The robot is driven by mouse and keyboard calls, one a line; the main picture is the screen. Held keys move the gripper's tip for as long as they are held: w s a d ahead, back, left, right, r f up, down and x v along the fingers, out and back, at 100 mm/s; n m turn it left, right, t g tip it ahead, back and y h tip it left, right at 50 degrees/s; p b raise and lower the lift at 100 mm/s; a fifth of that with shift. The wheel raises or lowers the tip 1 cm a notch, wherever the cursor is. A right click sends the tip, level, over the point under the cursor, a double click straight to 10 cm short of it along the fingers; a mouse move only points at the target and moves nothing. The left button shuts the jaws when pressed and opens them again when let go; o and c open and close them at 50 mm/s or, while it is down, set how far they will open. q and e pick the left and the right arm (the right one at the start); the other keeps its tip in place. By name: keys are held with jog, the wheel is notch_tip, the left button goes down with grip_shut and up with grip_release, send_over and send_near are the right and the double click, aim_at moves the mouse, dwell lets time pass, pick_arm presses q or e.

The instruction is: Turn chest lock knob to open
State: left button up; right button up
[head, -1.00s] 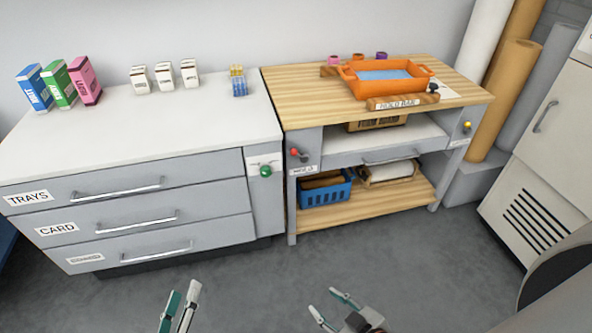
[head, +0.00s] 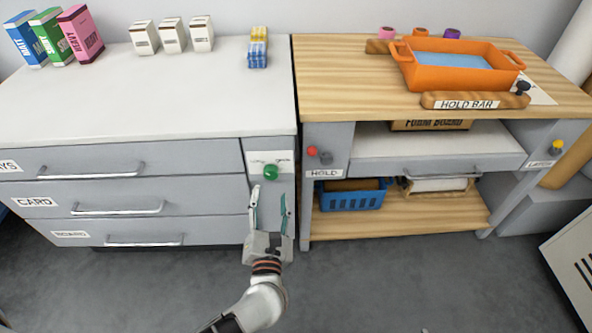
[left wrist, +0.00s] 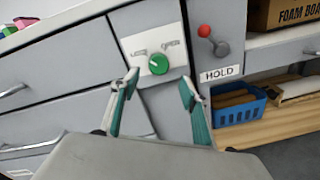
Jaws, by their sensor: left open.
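The chest lock knob (head: 271,172) is a round green knob on a white plate (head: 284,157) at the upper right of the grey drawer chest (head: 190,160). In the left wrist view the knob (left wrist: 158,64) shows close ahead, with two worn labels above it on the plate. My left gripper (head: 269,191) is open and empty, its two fingers pointing up toward the knob from just below it. In the left wrist view the fingertips (left wrist: 159,75) stand apart on either side, short of the knob. My right gripper is not in view.
Right of the chest, a wooden-topped bench (head: 345,80) carries an orange tub (head: 455,78) and a hold bar (head: 475,101). A red-knobbed lever (head: 312,151) on the bench's left panel is close to the lock plate. Drawer handles (head: 115,208) project at left.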

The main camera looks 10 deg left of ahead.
aim_at(271, 176)
pick_arm(q)
jog(key=x, duration=0.7)
jog(key=shift+w+a+r, duration=0.1)
jog(key=shift+w+a, duration=0.1)
jog(key=shift+w, duration=0.05)
jog(key=c, duration=1.1)
